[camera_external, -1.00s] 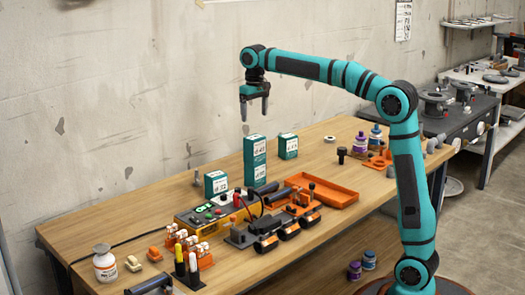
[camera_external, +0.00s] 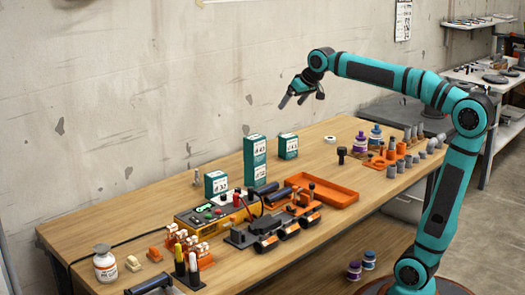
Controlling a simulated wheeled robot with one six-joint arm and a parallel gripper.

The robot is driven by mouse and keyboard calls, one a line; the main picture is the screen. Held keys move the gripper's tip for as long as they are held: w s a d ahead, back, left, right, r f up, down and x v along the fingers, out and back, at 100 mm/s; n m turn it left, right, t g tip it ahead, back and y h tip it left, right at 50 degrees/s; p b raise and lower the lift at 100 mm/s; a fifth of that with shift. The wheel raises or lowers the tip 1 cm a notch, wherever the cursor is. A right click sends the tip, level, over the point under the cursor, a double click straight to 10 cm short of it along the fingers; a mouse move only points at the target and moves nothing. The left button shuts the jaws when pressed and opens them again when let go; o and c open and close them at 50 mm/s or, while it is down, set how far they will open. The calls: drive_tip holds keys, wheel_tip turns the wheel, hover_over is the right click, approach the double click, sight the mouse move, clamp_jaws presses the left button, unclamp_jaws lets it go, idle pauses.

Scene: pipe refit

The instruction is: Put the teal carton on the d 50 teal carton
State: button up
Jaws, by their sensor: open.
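Two teal cartons stand stacked near the back of the wooden bench: an upper teal carton (camera_external: 255,149) squarely on a lower teal carton (camera_external: 255,173). Another teal carton (camera_external: 215,183) stands apart to their left, and one more teal carton (camera_external: 288,147) to their right. The white labels are too small to read surely, so I cannot tell which is d 50. My gripper (camera_external: 302,99) is open and empty, tilted, high above the bench, up and to the right of the stack and clear of all cartons.
An orange tray (camera_external: 330,194) lies right of a row of dark tools with orange parts (camera_external: 268,240). Purple and blue bottles (camera_external: 368,139) and grey pipe fittings (camera_external: 410,150) stand at the right end. A white bottle (camera_external: 105,264) stands at the front left. The back strip of bench has free room.

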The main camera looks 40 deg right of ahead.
drive_tip(key=s+d+t, duration=0.3)
drive_tip(key=s+t, duration=0.2)
drive_tip(key=s, duration=0.7)
drive_tip(key=s+d+f+t, duration=0.1)
drive_tip(key=s+d+t, duration=0.2)
drive_tip(key=s, duration=0.9)
drive_tip(key=shift+f+t+h, duration=0.2)
drive_tip(key=shift+t+h, duration=0.2)
drive_tip(key=shift+t, duration=0.8)
